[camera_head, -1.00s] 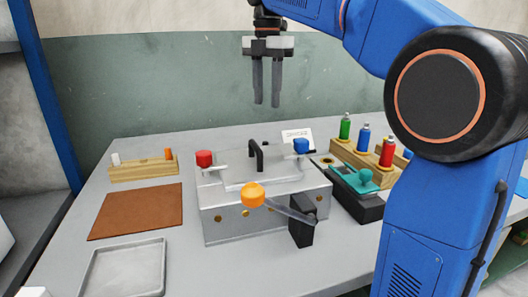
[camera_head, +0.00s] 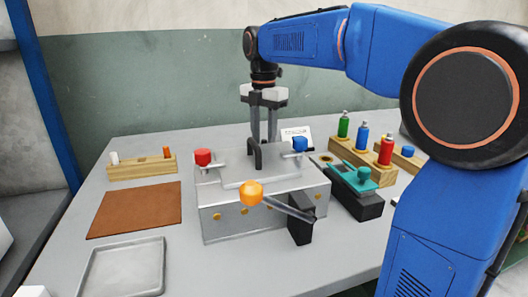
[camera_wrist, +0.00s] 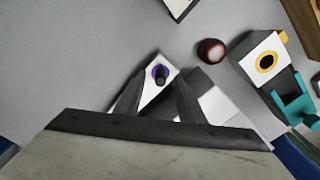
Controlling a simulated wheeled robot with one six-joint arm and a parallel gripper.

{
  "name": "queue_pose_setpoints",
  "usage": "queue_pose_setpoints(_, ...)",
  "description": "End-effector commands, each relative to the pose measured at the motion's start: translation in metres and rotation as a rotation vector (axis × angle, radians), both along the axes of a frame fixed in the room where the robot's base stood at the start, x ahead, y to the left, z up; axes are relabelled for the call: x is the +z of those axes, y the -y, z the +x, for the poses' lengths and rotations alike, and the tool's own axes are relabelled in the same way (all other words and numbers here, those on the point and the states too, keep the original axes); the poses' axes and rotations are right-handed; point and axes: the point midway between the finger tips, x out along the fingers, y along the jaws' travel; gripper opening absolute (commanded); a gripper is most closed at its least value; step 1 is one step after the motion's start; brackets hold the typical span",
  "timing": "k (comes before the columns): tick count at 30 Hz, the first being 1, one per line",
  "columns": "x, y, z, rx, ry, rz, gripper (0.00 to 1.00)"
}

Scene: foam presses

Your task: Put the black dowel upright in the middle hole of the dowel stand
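The wooden dowel stand (camera_head: 143,168) is on the left of the table, with a white dowel at its left end and an orange one at its right. No dowel shows in its middle. My gripper (camera_head: 264,141) points down behind the metal press, fingers apart. In the wrist view, what looks like the black dowel (camera_wrist: 161,76) shows end-on inside a purple ring on a pale block (camera_wrist: 150,97), between the fingers of my gripper (camera_wrist: 160,86). The fingers do not visibly grip it. The press hides this spot in the head view.
The metal press (camera_head: 255,218) with a black handle, red and blue knobs and an orange-knobbed lever stands mid-table. A brown mat (camera_head: 137,210) and grey tray (camera_head: 122,268) lie at left. A teal-topped device (camera_head: 352,182) and a bottle rack (camera_head: 372,150) are at right.

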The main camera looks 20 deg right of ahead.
Motion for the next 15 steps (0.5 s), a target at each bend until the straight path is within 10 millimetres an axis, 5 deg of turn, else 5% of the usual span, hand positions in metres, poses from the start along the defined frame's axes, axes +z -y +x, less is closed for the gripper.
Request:
queue_pose_setpoints(12,-0.0147,0.0004,-0.0001,-0.001,0.001,0.001,0.36)
queue_pose_setpoints(15,-0.0147,0.0004,-0.0001,-0.001,0.001,0.001,0.12)
